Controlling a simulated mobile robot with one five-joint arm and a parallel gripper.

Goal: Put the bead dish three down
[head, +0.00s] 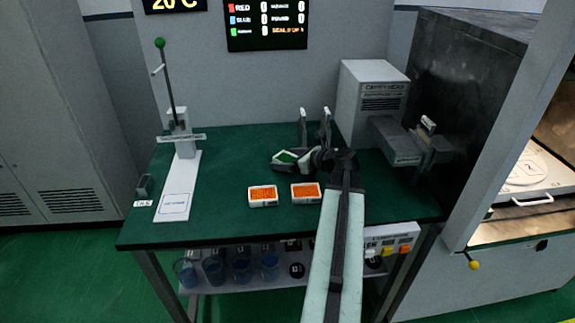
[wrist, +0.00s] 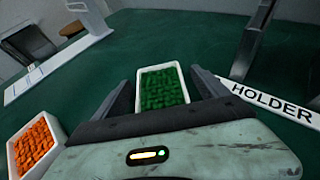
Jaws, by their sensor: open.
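A white dish of green beads (wrist: 163,88) lies between the two dark fingers of my gripper (wrist: 165,85) in the wrist view. The fingers stand apart, one on either side of it. In the head view my gripper (head: 291,160) is over the back middle of the green table, with the green dish (head: 286,156) partly hidden by the fingers. Two white dishes of orange beads, a left one (head: 263,196) and a right one (head: 306,192), sit nearer the front edge. One orange dish (wrist: 36,146) shows at the wrist view's lower left. No dish number is readable.
A strip marked HOLDER (wrist: 268,100) lies right of my gripper, by two upright posts (head: 326,125). A white stand with a lever (head: 182,140) is at the left. A grey machine (head: 372,95) stands at the back right. The table's left middle (head: 232,160) is clear.

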